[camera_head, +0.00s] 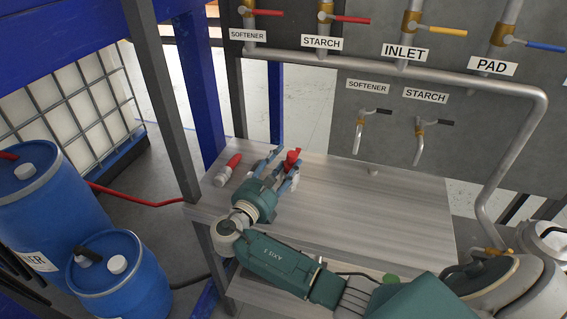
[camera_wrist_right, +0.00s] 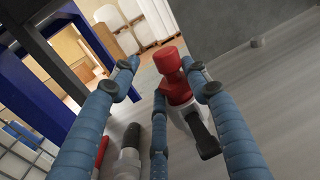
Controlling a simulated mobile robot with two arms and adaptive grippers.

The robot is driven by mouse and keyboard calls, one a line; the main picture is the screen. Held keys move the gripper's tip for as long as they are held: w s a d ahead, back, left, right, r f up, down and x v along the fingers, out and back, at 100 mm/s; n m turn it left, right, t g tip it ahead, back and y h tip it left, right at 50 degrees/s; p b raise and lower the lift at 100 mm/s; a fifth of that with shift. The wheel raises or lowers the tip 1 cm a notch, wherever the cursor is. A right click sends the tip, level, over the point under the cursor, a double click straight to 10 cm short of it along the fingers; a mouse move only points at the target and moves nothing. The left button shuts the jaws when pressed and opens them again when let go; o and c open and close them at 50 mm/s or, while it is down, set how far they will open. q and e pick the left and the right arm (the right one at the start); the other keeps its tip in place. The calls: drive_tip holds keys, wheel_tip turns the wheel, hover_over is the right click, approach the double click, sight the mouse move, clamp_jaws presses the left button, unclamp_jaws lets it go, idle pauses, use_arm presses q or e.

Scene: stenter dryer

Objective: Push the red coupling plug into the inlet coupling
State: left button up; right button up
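A red plug-like piece (camera_head: 292,157) with a pale lower part stands on the table, close to the fingers of my right gripper (camera_head: 279,163). In the right wrist view the red piece (camera_wrist_right: 167,62) has a rounded top, and a black lever shows below it. My right gripper (camera_wrist_right: 160,72) has its fingers spread around the red piece, with no clear grip on it. A second red part with a grey metal end (camera_head: 228,170) lies to the left on the table. I cannot tell for sure which part is the inlet coupling. My left gripper is not in view.
The wooden-topped table (camera_head: 370,205) is mostly clear to the right of the gripper. A grey panel with pipes, valves and an INLET sign (camera_head: 405,52) stands behind. Blue drums (camera_head: 118,280) and a dark post (camera_head: 163,100) are at the left.

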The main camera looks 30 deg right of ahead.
drive_tip(key=shift+f, duration=0.4)
drive_tip(key=shift+s, duration=0.1)
drive_tip(key=shift+s+a+f, duration=0.1)
drive_tip(key=shift+a, duration=0.15)
drive_tip(key=v, duration=1.1)
drive_tip(key=shift+a+r, duration=0.25)
drive_tip(key=shift+r, duration=0.1)
